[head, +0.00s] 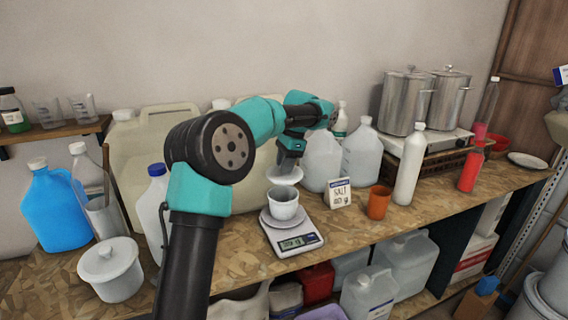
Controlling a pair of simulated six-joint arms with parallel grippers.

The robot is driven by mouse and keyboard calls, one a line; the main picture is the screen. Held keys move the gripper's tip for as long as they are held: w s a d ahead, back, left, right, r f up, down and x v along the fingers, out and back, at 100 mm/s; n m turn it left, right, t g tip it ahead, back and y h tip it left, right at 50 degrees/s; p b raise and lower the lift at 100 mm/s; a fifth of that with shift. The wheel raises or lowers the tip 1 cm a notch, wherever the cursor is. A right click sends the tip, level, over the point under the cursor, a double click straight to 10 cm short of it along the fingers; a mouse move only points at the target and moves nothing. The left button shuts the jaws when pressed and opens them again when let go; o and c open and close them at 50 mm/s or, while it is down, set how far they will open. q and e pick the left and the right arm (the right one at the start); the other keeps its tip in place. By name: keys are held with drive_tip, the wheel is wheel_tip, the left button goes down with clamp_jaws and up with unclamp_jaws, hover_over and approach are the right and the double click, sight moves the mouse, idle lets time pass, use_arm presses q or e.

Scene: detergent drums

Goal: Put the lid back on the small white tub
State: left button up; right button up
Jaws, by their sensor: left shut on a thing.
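The small white tub (284,208) stands upright on the pan of a digital scale (293,240), and its open top shows. My left gripper (289,161) points down above the tub, shut on a white round lid (285,175). The lid is held over the tub's mouth with a small gap between them. It looks roughly level. My right gripper is not in view.
A larger white lidded tub (110,268) stands at the front left. An orange cup (378,202), a salt box (338,193) and a white bottle (409,165) stand right of the scale. Jugs (361,154) line the back. Bench is bare right of the scale's front.

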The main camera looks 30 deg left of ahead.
use_arm(q)
drive_tip(key=shift+a, duration=0.2)
drive_tip(key=shift+f, duration=0.1)
drive_tip(key=shift+f, duration=3.1)
drive_tip(key=shift+f, duration=0.1)
idle(0.6)
drive_tip(key=o, duration=0.9)
drive_tip(key=shift+o, duration=0.7)
drive_tip(key=o, duration=0.4)
